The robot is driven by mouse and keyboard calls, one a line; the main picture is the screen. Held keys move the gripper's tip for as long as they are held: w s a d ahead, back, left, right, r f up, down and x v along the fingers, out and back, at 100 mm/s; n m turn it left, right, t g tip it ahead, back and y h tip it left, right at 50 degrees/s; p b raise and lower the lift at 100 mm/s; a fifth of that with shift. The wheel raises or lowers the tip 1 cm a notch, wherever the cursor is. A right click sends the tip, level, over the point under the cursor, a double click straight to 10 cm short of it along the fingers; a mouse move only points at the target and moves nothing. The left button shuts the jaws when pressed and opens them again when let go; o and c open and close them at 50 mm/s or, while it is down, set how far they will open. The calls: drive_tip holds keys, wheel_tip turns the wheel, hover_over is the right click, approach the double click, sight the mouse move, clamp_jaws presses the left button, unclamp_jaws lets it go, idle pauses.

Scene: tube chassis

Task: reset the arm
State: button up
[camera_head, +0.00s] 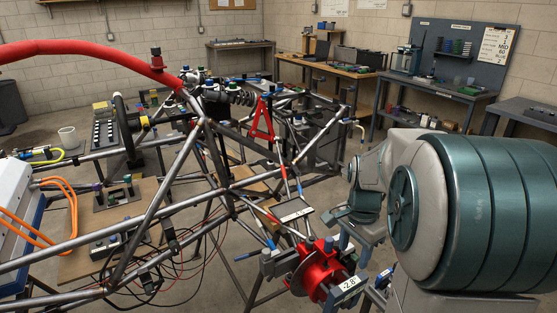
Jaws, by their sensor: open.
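My arm comes in from the right edge, with a large teal and grey link close to the camera. It bends down at a grey wrist, and my gripper (350,238) hangs below it at centre right. The gripper is small in view and partly hidden by the arm. It is open, and I see nothing held between its fingers. It is close in the picture to the red hub (318,268) at the near corner of the tube chassis (228,187); I cannot tell the gap between them.
A red padded tube (85,52) arches over the chassis at upper left. Loose dark cables (165,270) hang at the lower left. Workbenches (330,68) and a pegboard bench (440,88) line the back. Some bare floor (365,130) lies between chassis and benches.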

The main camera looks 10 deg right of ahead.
drive_tip(key=s+a+r+n+t+p, duration=0.1)
drive_tip(key=s+a+r+n, duration=0.4)
drive_tip(key=s+a+n, duration=0.6)
drive_tip(key=shift+s+a+n+t+p, duration=0.45)
drive_tip(key=shift+n+t, duration=0.45)
drive_tip(key=shift+n, duration=0.5)
